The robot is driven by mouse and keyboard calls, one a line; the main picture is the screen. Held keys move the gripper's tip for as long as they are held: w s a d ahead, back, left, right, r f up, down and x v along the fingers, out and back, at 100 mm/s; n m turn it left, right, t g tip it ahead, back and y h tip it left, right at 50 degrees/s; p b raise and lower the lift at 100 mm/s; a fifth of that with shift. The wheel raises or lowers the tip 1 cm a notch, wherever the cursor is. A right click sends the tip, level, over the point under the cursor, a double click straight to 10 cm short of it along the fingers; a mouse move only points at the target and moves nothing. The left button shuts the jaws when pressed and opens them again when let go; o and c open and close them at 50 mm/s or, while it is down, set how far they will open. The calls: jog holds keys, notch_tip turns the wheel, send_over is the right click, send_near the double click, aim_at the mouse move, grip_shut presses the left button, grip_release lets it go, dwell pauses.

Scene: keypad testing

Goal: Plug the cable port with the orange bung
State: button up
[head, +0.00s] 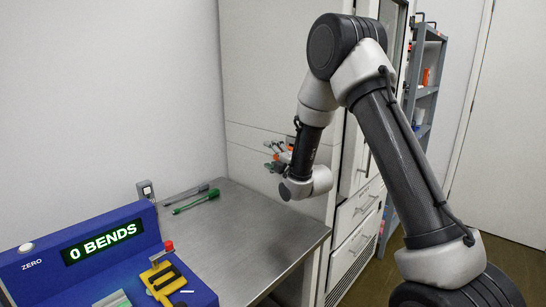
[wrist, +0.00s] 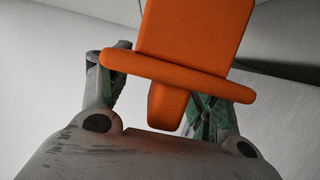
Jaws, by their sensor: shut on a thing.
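The orange bung (wrist: 192,35) fills the top middle of the wrist view. It has a wide flange, a block-like body pointing away from my gripper and a narrower stem on my side of the flange. My gripper (wrist: 165,92) is shut on that stem, with green-padded fingers on either side. In the head view my gripper (head: 274,156) is small, above the back right of the steel bench and in front of the pale cabinet. A bit of orange shows there, but too small to tell its pose. I cannot make out the cable port in either view.
A blue tester (head: 105,255) reading "0 BENDS" stands at the front left of the steel bench (head: 250,235). Two slim tools, one green (head: 195,201), lie at the back by a wall socket (head: 146,190). The bench's right part is clear. A grey shelf (head: 425,85) stands behind my arm.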

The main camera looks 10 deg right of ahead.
jog(key=shift+w+d, duration=0.65)
jog(key=shift+d, duration=0.25)
jog(key=shift+w+d, duration=0.65)
jog(key=shift+d, duration=0.25)
dwell(0.6)
jog(key=o, duration=1.2)
jog(key=shift+c, duration=0.2)
jog(key=v, duration=1.2)
jog(key=shift+c, duration=0.5)
